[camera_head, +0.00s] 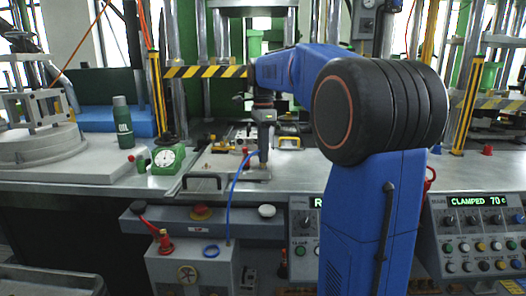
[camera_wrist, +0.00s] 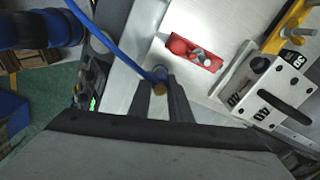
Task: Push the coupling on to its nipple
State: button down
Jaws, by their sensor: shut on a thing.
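In the wrist view, my gripper (camera_wrist: 162,92) is shut on the coupling (camera_wrist: 159,88), a small brass-coloured end piece with a blue collar. The blue hose (camera_wrist: 108,42) runs from it to the upper left. In the head view, my gripper (camera_head: 263,158) points down over the metal worktop, and the blue hose (camera_head: 233,190) hangs from it over the front edge. The nipple cannot be made out for certain in either view. I cannot tell whether the coupling touches anything below it.
A red block with a red knob (camera_wrist: 193,50) sits just beyond the fingers.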

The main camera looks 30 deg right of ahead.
jog(key=shift+f, duration=0.5)
jog(key=c, duration=1.6)
grip_release()
jog(key=shift+o, duration=0.2)
notch_tip(320, 180, up, 17)
jog(key=shift+r, duration=0.2)
